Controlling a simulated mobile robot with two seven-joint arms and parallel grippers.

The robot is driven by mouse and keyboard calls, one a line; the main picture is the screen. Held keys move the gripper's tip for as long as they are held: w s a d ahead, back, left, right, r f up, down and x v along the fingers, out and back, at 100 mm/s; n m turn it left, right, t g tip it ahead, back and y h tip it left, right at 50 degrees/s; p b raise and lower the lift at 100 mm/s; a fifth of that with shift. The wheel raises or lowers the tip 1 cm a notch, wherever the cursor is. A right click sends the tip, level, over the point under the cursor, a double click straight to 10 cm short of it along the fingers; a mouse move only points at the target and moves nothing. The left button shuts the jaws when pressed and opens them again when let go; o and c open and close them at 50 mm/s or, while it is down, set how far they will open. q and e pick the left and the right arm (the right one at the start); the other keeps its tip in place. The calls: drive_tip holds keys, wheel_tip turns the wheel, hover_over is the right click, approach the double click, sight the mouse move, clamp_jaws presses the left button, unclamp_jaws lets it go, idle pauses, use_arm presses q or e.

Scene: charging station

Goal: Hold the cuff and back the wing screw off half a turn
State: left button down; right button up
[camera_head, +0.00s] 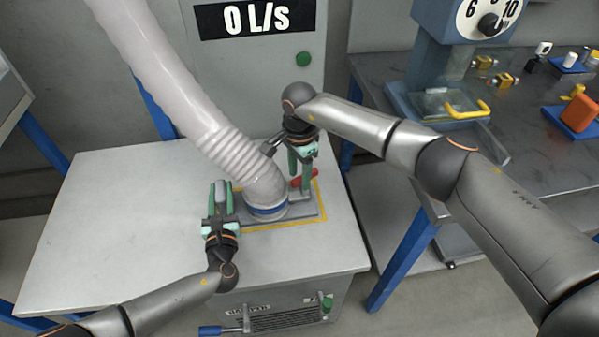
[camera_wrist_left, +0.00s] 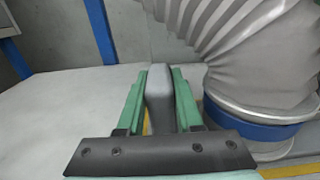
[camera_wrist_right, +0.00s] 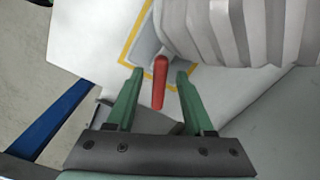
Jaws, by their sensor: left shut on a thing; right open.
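The cuff (camera_head: 267,207) is a ring with a blue band at the foot of a grey ribbed hose (camera_head: 215,140), seated on a grey plate on the white table. Its blue band also shows in the left wrist view (camera_wrist_left: 250,127). My left gripper (camera_head: 220,190) is shut on a grey upright handle (camera_wrist_left: 159,95) just left of the cuff. The red wing screw (camera_head: 304,179) is at the right of the cuff. In the right wrist view the red wing (camera_wrist_right: 160,82) lies between the open fingers of my right gripper (camera_wrist_right: 157,80); contact cannot be told.
A yellow outline (camera_head: 324,200) surrounds the plate. The white table top (camera_head: 110,220) is clear at left. A grey cabinet with a "0 L/S" display (camera_head: 257,17) stands behind. A metal bench (camera_head: 540,120) at right holds a blue-grey machine, yellow parts and an orange block.

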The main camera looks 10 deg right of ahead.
drive_tip(key=shift+c, duration=0.3)
clamp_jaws()
drive_tip(key=n, duration=0.4)
drive_tip(key=shift+s+d+n, duration=0.2)
drive_tip(key=shift+s+n, duration=0.05)
drive_tip(key=shift+n, duration=0.15)
drive_tip(key=shift+o, duration=0.3)
unclamp_jaws()
wheel_tip(320, 180, up, 12)
idle(0.5)
